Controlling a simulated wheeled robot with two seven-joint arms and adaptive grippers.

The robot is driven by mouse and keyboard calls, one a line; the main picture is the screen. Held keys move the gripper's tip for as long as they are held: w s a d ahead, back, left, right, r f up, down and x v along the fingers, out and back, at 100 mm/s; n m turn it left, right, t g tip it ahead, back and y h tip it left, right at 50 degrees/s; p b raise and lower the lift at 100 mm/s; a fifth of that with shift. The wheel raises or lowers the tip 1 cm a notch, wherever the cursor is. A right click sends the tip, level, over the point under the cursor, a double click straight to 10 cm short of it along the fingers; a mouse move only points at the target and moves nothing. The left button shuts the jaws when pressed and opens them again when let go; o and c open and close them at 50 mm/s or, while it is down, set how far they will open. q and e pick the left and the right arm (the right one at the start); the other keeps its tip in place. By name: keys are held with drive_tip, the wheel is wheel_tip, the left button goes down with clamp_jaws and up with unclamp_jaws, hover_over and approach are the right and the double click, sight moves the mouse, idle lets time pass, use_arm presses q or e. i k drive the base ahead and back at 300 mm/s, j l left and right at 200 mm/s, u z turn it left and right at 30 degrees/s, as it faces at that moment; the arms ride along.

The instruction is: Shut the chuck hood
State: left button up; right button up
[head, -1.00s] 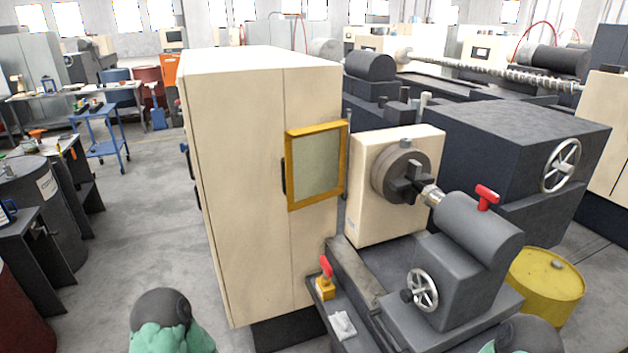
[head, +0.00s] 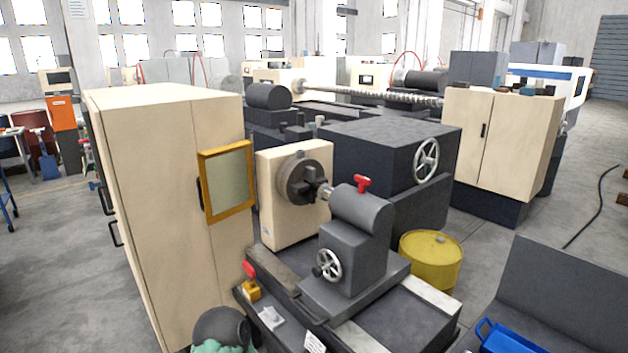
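The chuck hood appears to be the yellow-framed panel (head: 249,147) with a greyish pane in the head view. It stands upright beside the tall cream cabinet, to the left of the chuck. The grey chuck (head: 304,181) is mounted on the front of a cream headstock (head: 270,215) and is uncovered. A dark handle shows at the panel's left edge. How the panel is hinged cannot be made out.
A tall cream cabinet (head: 160,180) stands close on the left. The grey tailstock (head: 362,210), with a red lever and handwheel, faces the chuck. A yellow barrel (head: 430,262) stands behind the lathe's right end. A dark bench with a blue tray (head: 508,340) is at lower right.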

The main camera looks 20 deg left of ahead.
sight(202, 181)
drive_tip(key=j+z, duration=0.35)
drive_tip(key=j, duration=0.25)
drive_tip(key=j+z, duration=0.35)
drive_tip(key=j, duration=0.25)
drive_tip(key=k+j+z, duration=0.2)
drive_tip(key=j+z, duration=0.15)
drive_tip(key=j, duration=0.2)
drive_tip(key=k+j, duration=0.15)
drive_tip(key=j, duration=0.4)
drive_tip(key=k+j, duration=0.15)
drive_tip(key=j, duration=0.35)
drive_tip(key=k+j, duration=0.15)
drive_tip(key=j, duration=0.4)
drive_tip(key=k+j, duration=0.15)
drive_tip(key=j, duration=0.4)
drive_tip(key=k+j, duration=0.15)
drive_tip(key=j, duration=0.4)
drive_tip(key=k+j, duration=0.15)
drive_tip(key=j, duration=0.35)
drive_tip(key=k+j, duration=0.15)
drive_tip(key=j, duration=0.4)
drive_tip(key=k+j, duration=0.15)
drive_tip(key=j, duration=0.4)
